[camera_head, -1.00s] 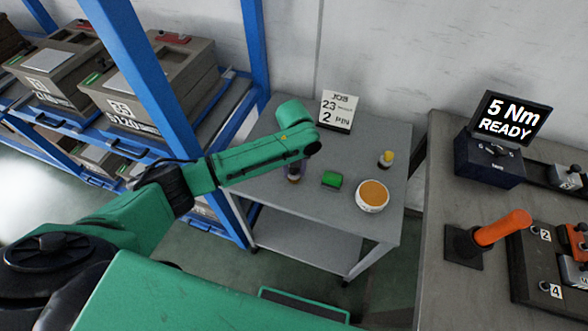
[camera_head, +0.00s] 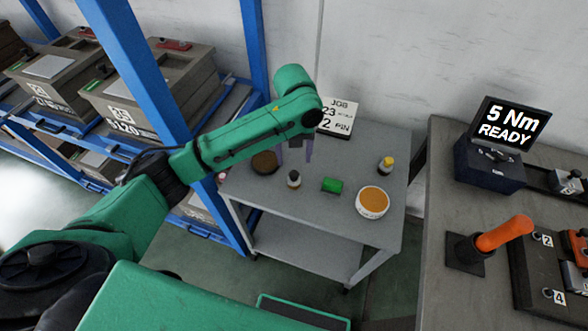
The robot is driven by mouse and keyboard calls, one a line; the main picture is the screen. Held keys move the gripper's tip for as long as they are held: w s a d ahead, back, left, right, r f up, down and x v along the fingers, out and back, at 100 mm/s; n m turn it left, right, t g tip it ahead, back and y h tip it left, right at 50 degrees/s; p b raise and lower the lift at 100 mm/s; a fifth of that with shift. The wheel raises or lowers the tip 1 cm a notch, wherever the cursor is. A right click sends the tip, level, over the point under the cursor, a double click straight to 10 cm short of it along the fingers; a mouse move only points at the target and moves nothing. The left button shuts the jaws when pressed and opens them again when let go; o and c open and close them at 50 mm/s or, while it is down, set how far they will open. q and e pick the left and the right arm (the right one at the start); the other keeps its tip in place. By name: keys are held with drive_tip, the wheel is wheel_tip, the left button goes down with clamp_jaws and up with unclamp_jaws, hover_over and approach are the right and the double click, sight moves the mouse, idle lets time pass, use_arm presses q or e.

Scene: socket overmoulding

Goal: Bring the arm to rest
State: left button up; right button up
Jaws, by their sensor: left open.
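My left arm (camera_head: 245,138) comes in from the left, green with dark joints, and reaches over the grey table. My left gripper (camera_head: 294,150) points down from the arm's end with its fingers apart and nothing between them. It is above the far left part of the table, mostly hidden behind the forearm and wrist. My right gripper is not in view.
On the grey table (camera_head: 262,199) stand a brown round pot (camera_head: 264,162), a small dark bottle (camera_head: 294,179), a green block (camera_head: 332,185), an orange-topped tub (camera_head: 372,202), a yellow-capped bottle (camera_head: 386,165) and a job card (camera_head: 342,112). A blue rack (camera_head: 158,85) is close left; a workbench (camera_head: 433,210) is right.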

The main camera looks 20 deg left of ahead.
use_arm(q)
wheel_tip(320, 180, up, 2)
drive_tip(key=shift+r, duration=0.1)
idle(0.4)
